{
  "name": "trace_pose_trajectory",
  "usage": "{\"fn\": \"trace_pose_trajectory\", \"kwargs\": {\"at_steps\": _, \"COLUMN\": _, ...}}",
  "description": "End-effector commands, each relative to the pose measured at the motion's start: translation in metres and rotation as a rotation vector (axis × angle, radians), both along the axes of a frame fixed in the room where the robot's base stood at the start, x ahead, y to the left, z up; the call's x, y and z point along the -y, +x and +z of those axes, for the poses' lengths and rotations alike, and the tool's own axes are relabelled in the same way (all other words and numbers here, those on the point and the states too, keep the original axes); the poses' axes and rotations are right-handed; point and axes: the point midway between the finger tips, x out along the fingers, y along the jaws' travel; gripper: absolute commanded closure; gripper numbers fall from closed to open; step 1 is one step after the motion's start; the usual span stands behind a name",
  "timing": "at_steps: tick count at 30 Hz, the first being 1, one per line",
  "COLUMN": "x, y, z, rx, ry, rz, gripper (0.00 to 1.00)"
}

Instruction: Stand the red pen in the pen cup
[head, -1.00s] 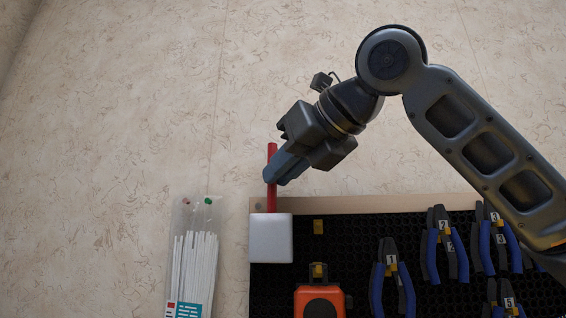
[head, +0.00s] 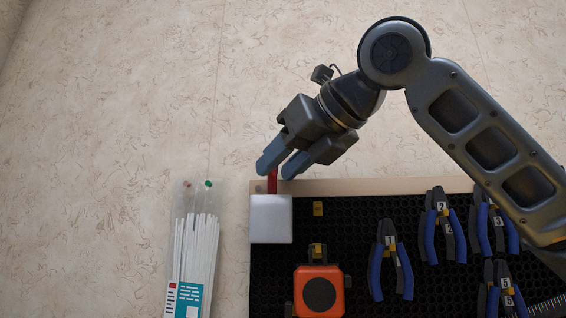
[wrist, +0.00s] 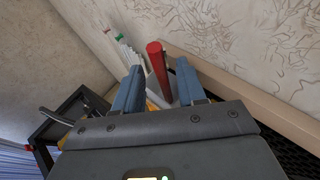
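The red pen (head: 272,181) stands upright in the white, square pen cup (head: 270,219), with its upper part sticking out above the rim. In the head view my gripper (head: 279,173) is just above the cup, its blue-grey fingers spread near the pen's top. In the wrist view the pen (wrist: 158,66) shows between the two parted fingers of my gripper (wrist: 159,75), with a gap on each side. The pen's lower part is hidden inside the cup.
The cup is at the top left corner of a black pegboard (head: 345,225) with a wooden edge (head: 380,187). An orange tape measure (head: 319,292) hangs below it, several blue-handled pliers (head: 390,262) to the right. A bag of white zip ties (head: 197,250) hangs left. Bare wall lies above.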

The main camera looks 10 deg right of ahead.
Motion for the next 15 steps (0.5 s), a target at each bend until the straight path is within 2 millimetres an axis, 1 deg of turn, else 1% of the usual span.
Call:
{"fn": "trace_pose_trajectory", "kwargs": {"at_steps": 9, "x": 0.001, "y": -0.002, "z": 0.001, "rx": 0.000, "ry": 0.000, "rz": 0.000, "gripper": 0.56}}
{"fn": "trace_pose_trajectory", "kwargs": {"at_steps": 11, "x": 0.004, "y": -0.005, "z": 0.002, "rx": 0.001, "ry": -0.001, "rz": -0.001, "gripper": 0.56}}
{"fn": "trace_pose_trajectory", "kwargs": {"at_steps": 15, "x": 0.014, "y": -0.021, "z": 0.009, "rx": 0.003, "ry": -0.001, "rz": 0.000, "gripper": 0.56}}
